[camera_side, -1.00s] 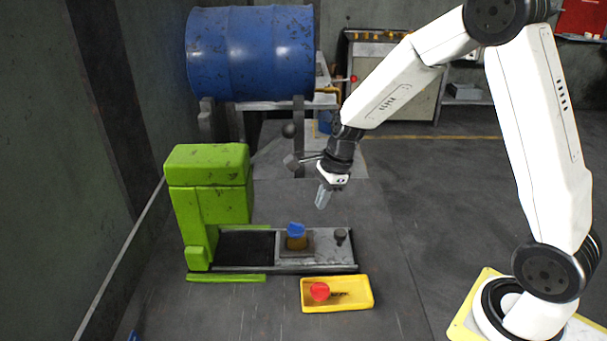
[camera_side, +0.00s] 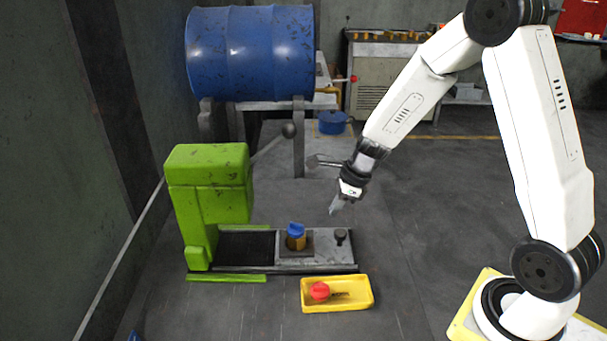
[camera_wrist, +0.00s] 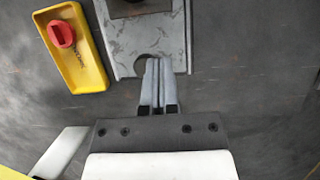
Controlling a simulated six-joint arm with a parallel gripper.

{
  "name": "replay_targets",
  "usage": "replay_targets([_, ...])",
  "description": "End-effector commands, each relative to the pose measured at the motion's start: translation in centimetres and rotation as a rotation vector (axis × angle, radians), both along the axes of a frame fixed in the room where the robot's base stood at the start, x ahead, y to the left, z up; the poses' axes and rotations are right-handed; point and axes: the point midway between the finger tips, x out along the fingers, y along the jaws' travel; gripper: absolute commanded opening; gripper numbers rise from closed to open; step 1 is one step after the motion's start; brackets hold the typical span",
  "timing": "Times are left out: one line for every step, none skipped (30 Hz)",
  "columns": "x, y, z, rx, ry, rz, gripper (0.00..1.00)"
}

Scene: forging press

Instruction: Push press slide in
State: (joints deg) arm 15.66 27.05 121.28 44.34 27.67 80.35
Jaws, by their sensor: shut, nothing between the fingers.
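The green press (camera_side: 208,200) stands at the left, with its dark track (camera_side: 246,246) running right. The grey slide plate (camera_side: 325,248) is pulled out to the right end of the track. My gripper (camera_side: 334,209) is shut and empty, above and behind the right end of the slide.
A yellow tray (camera_side: 310,305) with a red-topped piece (camera_side: 319,291) lies in front of the slide. The press lever with a ball end (camera_side: 289,130) sticks up behind the press. Floor right of the slide is clear.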

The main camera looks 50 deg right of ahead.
Motion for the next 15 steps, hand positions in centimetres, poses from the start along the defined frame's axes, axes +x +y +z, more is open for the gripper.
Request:
replay_targets([0.1, 0.2, -0.6, 0.0, 0.003, 0.001, 0.0])
replay_targets([0.2, 0.2, -0.9, 0.0, 0.003, 0.001, 0.0])
replay_targets([0.3, 0.4, -1.3, 0.0, 0.003, 0.001, 0.0])
replay_targets([0.4, 0.4, -1.6, 0.0, 0.002, 0.002, 0.0])
replay_targets([0.5, 0.5, -1.9, 0.002, 0.003, 0.0, 0.0])
replay_targets([0.6, 0.7, -2.3, 0.001, 0.003, 0.001, 0.0])
replay_targets([0.7, 0.7, -2.6, 0.0, 0.003, 0.001, 0.0])
replay_targets([0.7, 0.8, -2.9, -0.001, 0.004, 0.0, 0.0])
replay_targets([0.9, 1.0, -3.4, 0.0, 0.003, 0.002, 0.0])
replay_targets([1.0, 1.1, -3.6, 0.0, 0.003, 0.002, 0.0])
replay_targets([1.1, 1.1, -3.9, 0.001, 0.003, 0.001, 0.0])
replay_targets([1.2, 1.3, -4.4, 0.0, 0.003, 0.002, 0.0])
replay_targets([1.3, 1.3, -4.7, 0.0, 0.003, 0.001, 0.0])
replay_targets([1.3, 1.4, -5.0, 0.0, 0.003, 0.001, 0.0])
replay_targets([1.4, 1.5, -5.4, -0.001, 0.003, 0.001, 0.0])
